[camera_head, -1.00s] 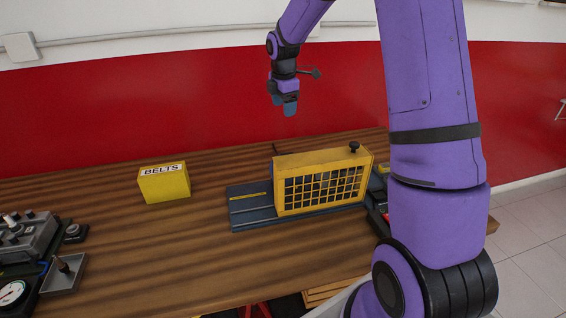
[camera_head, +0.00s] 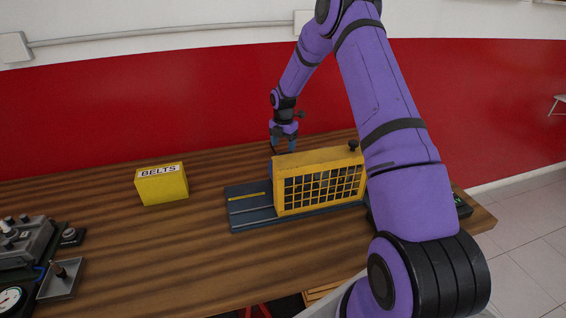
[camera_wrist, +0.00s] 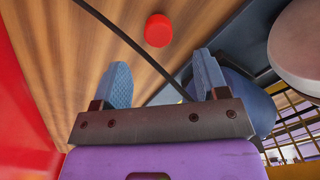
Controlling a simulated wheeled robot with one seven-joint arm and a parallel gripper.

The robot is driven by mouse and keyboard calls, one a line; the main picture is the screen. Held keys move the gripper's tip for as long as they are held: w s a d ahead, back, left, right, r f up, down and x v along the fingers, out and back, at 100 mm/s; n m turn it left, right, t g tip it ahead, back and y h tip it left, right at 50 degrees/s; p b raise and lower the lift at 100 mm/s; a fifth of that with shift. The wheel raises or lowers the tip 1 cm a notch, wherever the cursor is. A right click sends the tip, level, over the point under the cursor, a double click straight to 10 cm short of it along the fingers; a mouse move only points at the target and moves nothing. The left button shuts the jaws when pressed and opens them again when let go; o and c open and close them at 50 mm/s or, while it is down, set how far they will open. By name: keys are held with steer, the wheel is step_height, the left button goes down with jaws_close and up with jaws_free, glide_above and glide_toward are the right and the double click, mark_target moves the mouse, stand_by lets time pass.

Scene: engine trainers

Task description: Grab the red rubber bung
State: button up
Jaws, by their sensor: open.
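The red rubber bung (camera_wrist: 158,30) shows in the wrist view as a small round red piece on the wooden table, ahead of my fingertips and roughly between their lines. My gripper (camera_wrist: 162,75) is open, with its two blue fingers spread and nothing between them. In the head view my gripper (camera_head: 283,143) points down behind the yellow guard. The bung cannot be seen in the head view; the guarded machine stands in front of that area.
The yellow mesh guard (camera_head: 320,187) stands on a dark base (camera_head: 250,213). A black cable (camera_wrist: 125,38) crosses between my fingers and the bung. A yellow belts box (camera_head: 162,186) stands left on the wooden table (camera_head: 190,245). A red wall (camera_head: 130,105) is behind.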

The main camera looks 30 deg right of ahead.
step_height(320, 180, down, 8)
steer(key=shift+w+r, duration=0.15)
steer(key=shift+r, duration=0.05)
steer(key=c, duration=1)
